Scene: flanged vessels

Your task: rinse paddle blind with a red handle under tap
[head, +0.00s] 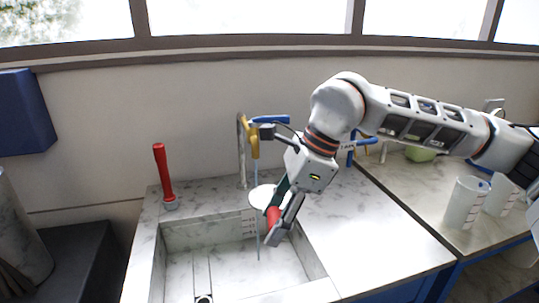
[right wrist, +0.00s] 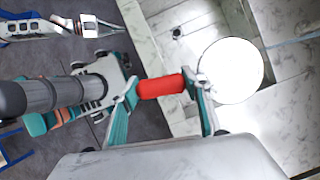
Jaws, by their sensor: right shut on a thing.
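My right gripper (head: 277,228) is shut on the red handle (head: 272,216) of the paddle blind, above the sink basin. The handle (right wrist: 160,86) lies between both fingers in the right wrist view. The blind's round white disc (head: 262,196) also shows there (right wrist: 230,70), beyond one finger. The tap (head: 242,150) stands behind the sink, and a thin bluish stream (head: 258,240) comes down from it. The stream crosses the disc in the head view; I cannot tell whether it touches it. What seems to be my left gripper (right wrist: 128,15) shows partly in the right wrist view, its jaws unclear.
Another red-handled thing (head: 163,175) stands upright on the counter left of the sink. White beakers (head: 465,202) and a green bowl (head: 421,153) are on the right counter. The basin (head: 178,240) has a drain near the front. The counter right of the sink is clear.

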